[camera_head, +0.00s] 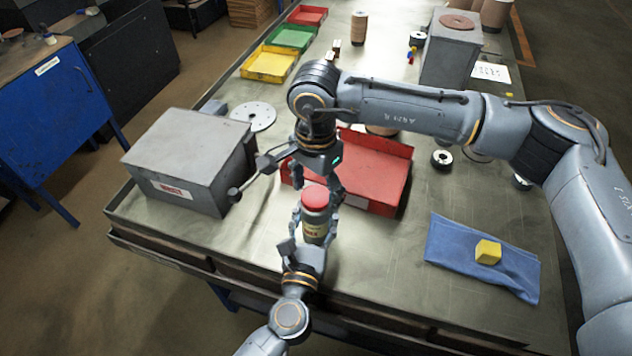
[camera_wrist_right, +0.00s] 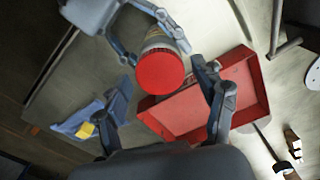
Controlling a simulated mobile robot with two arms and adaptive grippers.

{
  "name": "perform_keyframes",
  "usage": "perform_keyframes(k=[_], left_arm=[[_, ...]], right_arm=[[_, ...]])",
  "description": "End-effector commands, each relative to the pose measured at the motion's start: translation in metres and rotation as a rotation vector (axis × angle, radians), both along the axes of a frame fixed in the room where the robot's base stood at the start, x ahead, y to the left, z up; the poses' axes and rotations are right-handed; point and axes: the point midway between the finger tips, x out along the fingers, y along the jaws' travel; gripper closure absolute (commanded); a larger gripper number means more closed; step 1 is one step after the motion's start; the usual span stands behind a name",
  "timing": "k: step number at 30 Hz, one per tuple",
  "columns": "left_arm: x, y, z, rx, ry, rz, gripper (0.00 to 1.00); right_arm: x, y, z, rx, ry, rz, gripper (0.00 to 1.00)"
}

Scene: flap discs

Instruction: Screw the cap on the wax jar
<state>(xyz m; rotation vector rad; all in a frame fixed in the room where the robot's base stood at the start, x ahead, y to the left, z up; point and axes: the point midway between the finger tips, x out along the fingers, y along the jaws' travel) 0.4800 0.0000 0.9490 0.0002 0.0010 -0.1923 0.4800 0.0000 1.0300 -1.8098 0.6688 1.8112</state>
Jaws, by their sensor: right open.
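The wax jar (camera_head: 314,228) is a small dark jar with a label, standing upright in my left gripper (camera_head: 313,218), whose fingers close on its sides. The red cap (camera_head: 315,197) sits on top of the jar; whether it is threaded on, I cannot tell. My right gripper (camera_head: 318,183) is open just above the cap, pointing down. In the right wrist view the cap (camera_wrist_right: 160,72) lies between the spread right fingers (camera_wrist_right: 163,80), with a gap on both sides. The jar's side (camera_wrist_right: 163,38) shows behind it, between the left fingers.
A red tray (camera_head: 375,172) lies just behind the jar. A grey box (camera_head: 190,160) stands to the left, with a white disc (camera_head: 254,115) behind it. A blue cloth (camera_head: 450,243) with a yellow block (camera_head: 488,252) lies right. The tabletop between jar and cloth is clear.

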Motion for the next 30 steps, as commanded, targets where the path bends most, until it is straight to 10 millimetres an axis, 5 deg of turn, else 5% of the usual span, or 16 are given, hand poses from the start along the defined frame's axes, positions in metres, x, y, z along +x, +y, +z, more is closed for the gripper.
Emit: perform_keyframes(k=[5,13,20,30], left_arm=[[0.0001,0.0001,0.0003,0.0,-0.001,0.0,1.0],[0.0001,0.0001,0.0003,0.0,-0.001,0.0,1.0],[0.0001,0.0001,0.0003,0.0,-0.001,0.0,1.0],[0.0001,0.0002,0.0003,0.0,-0.001,0.001,1.0]], right_arm=[[0.0001,-0.0001,0.0,0.0,0.0,0.0,0.3],[0.0,-0.0001,0.0001,-0.001,0.001,0.0,0.85],[-0.0001,-0.0002,-0.0002,-0.001,0.001,-0.152,0.87],[-0.0002,0.0003,-0.0008,-0.001,0.002,-0.923,0.87]])
